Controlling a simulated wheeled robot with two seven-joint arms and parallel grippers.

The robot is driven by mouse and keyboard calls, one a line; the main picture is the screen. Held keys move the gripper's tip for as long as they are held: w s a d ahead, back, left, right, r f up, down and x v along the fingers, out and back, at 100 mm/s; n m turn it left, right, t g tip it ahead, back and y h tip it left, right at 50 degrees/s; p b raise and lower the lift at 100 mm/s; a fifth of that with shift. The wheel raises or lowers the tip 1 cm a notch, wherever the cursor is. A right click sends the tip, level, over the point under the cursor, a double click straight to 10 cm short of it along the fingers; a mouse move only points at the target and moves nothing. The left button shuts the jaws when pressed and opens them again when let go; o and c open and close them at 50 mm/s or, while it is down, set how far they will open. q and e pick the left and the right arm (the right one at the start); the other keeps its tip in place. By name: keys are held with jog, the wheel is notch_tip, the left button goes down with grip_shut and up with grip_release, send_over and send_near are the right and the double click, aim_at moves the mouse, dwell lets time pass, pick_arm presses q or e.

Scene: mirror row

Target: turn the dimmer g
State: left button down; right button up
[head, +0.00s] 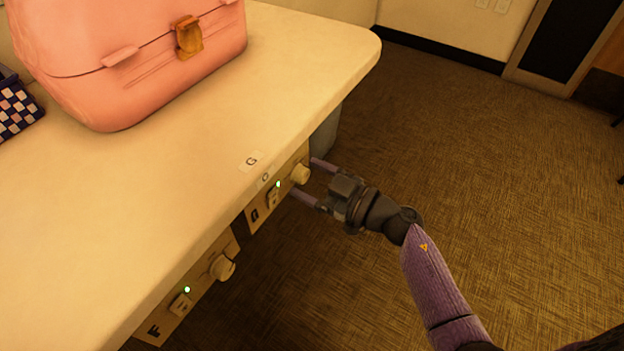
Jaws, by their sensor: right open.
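The dimmer g is a cream round knob (300,174) on the right part of a panel marked G (253,215) under the counter's front edge. A rocker switch (272,199) with a lit green light sits left of the knob. A G label (251,161) lies on the counter above it. My right gripper (306,178) is open, with one finger on the far side of the knob and one on the near side. I cannot tell whether the fingers touch it. My left gripper is not in view.
A second panel marked F (154,331) with its own knob (222,268) and green light is nearer along the counter (200,150). A pink case (140,60) and a checkered container (15,110) stand on top. The carpet (480,170) at right is clear.

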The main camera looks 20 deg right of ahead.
jog(key=shift+c, duration=1.9)
grip_shut()
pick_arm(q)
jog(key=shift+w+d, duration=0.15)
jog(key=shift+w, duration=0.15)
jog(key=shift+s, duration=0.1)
